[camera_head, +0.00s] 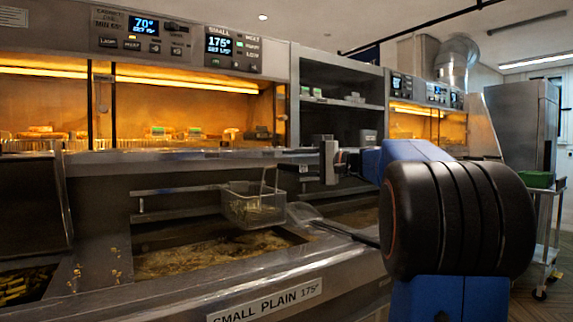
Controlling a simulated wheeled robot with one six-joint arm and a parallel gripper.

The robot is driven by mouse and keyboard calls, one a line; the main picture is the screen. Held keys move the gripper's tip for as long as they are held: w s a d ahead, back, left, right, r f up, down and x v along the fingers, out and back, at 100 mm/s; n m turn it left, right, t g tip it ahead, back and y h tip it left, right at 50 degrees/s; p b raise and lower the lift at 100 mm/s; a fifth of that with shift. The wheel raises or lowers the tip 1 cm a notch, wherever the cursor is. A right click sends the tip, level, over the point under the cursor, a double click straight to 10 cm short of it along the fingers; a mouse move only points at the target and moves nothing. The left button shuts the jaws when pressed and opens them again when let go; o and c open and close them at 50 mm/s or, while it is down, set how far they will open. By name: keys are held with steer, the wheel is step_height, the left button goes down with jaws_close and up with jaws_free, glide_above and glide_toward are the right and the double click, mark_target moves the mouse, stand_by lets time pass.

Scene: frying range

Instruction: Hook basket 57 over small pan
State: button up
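A wire basket (253,210) with food in it is above the oil of the small pan (205,256), at the pan's right back, near a metal rail (178,190). I cannot tell whether it touches the rail. Its handle rises steeply from it. No number is readable on the basket. The label "SMALL PLAIN 175°" (265,302) is on the fryer front below this pan. My gripper (290,153) reaches left, close to the top of the handle. Its fingertips are small and dark, so their grip on the handle is unclear.
Another pan with fries (24,286) is at the far left. A dark handle (345,231) lies right of the small pan. Heated shelves (185,115) and control panels stand behind. A trolley with a green tray (537,180) stands at the right.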

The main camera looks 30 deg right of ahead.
steer(key=v, duration=1.5)
steer(key=shift+s+f, duration=0.1)
